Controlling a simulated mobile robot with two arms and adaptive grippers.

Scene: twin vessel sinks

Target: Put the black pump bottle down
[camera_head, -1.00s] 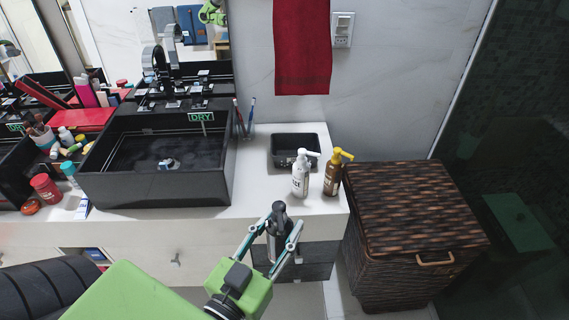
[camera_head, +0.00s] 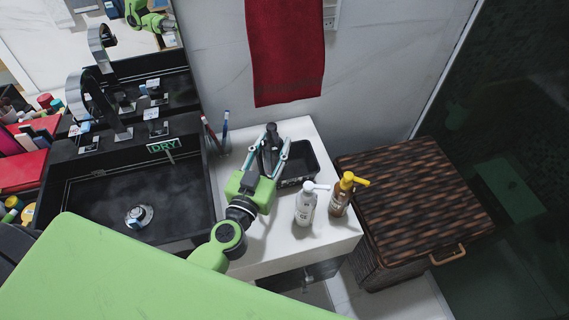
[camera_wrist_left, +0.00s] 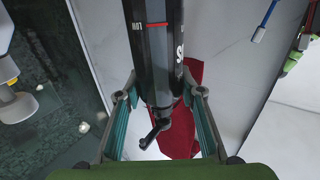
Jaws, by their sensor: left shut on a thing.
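My left gripper (camera_head: 271,152) is over the white counter, shut on the black pump bottle (camera_head: 271,138). In the head view the bottle overlaps the left part of a black tray (camera_head: 312,176); I cannot tell whether its base touches anything. In the left wrist view the bottle (camera_wrist_left: 160,60) stands between the two teal fingers (camera_wrist_left: 162,105), its pump nozzle toward the bottom of the picture. My right gripper is not in view.
A white pump bottle (camera_head: 306,205) and a brown bottle with a yellow pump (camera_head: 341,194) stand in front of the tray. The black sink (camera_head: 190,235) and toothbrushes (camera_head: 225,128) are left. A wicker hamper (camera_head: 415,195) stands right. A red towel (camera_head: 285,50) hangs behind.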

